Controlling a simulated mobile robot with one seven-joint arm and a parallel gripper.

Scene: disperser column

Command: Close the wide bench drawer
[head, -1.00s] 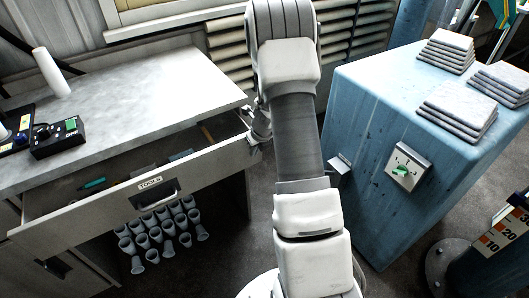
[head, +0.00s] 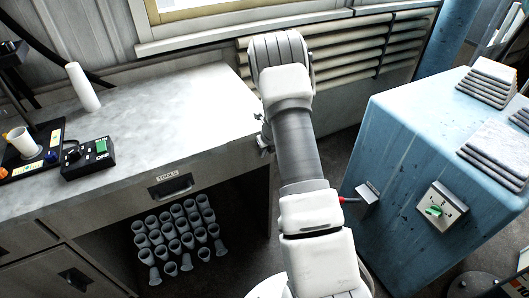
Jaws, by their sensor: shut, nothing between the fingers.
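The wide bench drawer (head: 215,170) has a grey front with a TOOLS label and a dark recessed handle (head: 170,187). In the head view its front sits under the worktop edge and no drawer interior shows, so it looks shut. My gripper (head: 265,145) is by the right end of the bench, close to the drawer front's right end. It is small, partly hidden by my arm, and shut with nothing in it. I cannot tell whether it touches the drawer.
The worktop (head: 170,120) holds a black switch box (head: 88,157), a white cylinder (head: 83,88) and a mug (head: 24,143). Several grey cups (head: 180,240) hang or stand below the drawer. A blue cabinet (head: 400,150) with stacked slabs stands right of my arm.

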